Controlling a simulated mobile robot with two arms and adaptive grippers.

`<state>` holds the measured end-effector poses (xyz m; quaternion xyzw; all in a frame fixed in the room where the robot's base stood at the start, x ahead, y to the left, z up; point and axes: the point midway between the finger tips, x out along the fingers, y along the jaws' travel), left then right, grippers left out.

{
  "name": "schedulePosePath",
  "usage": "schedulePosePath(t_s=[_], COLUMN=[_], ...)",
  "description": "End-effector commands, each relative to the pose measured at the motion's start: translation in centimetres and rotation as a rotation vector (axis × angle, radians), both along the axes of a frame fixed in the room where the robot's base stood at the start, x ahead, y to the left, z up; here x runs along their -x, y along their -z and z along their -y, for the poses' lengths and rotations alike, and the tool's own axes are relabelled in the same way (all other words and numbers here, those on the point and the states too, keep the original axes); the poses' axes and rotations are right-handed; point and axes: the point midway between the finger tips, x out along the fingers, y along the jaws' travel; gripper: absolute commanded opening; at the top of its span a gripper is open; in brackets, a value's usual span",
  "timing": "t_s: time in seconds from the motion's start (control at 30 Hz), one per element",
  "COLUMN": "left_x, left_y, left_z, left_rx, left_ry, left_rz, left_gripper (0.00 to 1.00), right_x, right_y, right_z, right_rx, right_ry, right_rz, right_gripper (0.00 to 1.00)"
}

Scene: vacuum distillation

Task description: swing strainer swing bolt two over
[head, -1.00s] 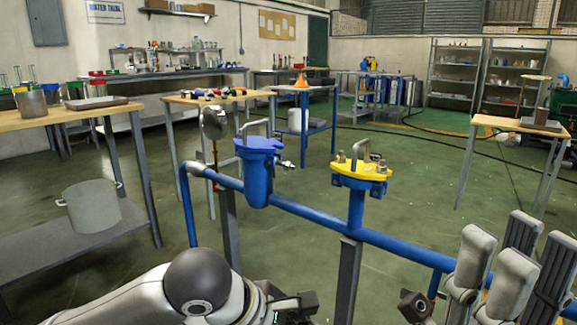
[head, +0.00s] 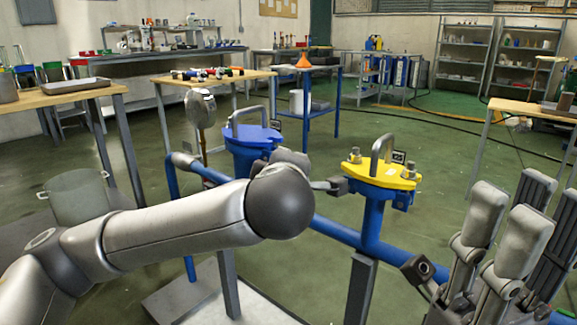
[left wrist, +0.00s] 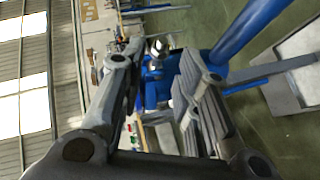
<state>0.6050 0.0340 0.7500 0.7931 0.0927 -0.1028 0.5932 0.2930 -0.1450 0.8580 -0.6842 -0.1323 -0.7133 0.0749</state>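The blue-lidded strainer (head: 250,140) stands on a blue pipe, with a looped handle on top. The yellow-lidded strainer (head: 382,172) stands to its right, with nuts on upright bolts at its lid. My left arm crosses in front of the pipe. My left gripper (left wrist: 152,75) is open in the left wrist view. A silver bolt end (left wrist: 157,46) shows in the gap between its fingers, beside blue strainer metal (left wrist: 152,85); I cannot tell whether they touch. In the head view my left wrist hides this area. My right gripper (head: 512,225) is open, empty and points up at the lower right.
The blue pipe (head: 335,235) runs across on grey posts (head: 361,290). A round gauge (head: 200,108) stands left of the blue strainer. A grey pot (head: 80,200) sits at left. Wooden-topped tables stand behind. The space above the yellow strainer is clear.

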Motion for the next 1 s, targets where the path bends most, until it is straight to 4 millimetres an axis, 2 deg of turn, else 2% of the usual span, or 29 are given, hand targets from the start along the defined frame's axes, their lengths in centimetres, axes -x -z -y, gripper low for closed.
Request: schedulePosePath(t_s=[0.03,0.2,0.4,0.6,0.83,0.87,1.0], left_x=[-1.0,-3.7,-5.8,-6.6,-6.7,-6.6,-6.6], left_y=[0.6,1.3,1.8,1.9,1.9,1.9,1.9], left_z=[-0.1,-0.1,-0.1,-0.1,-0.1,-0.1,-0.1], left_rx=[0.002,0.002,0.002,0.001,0.001,0.001,0.001], left_ry=[-0.003,-0.001,0.0,0.002,0.002,0.002,0.002], left_rz=[-0.002,-0.001,0.0,-0.001,-0.001,-0.001,-0.001], left_gripper=[0.3,0.3,0.3,0.3,0.3,0.28,0.1], right_x=[0.1,0.5,0.8,0.9,0.9,0.9,0.9], right_y=[0.1,-0.3,-0.7,-0.9,-1.0,-1.0,-1.0], right_z=[0.0,-0.1,-0.1,-0.2,-0.2,-0.2,-0.2], right_rx=[0.0,0.002,0.004,0.005,0.006,0.006,0.005], right_ry=[0.0,0.002,0.003,0.003,0.004,0.004,0.003], right_rz=[0.011,0.038,0.058,0.066,0.064,0.064,0.065], right_gripper=[0.3,0.3,0.3,0.3,0.3,0.3,0.3])
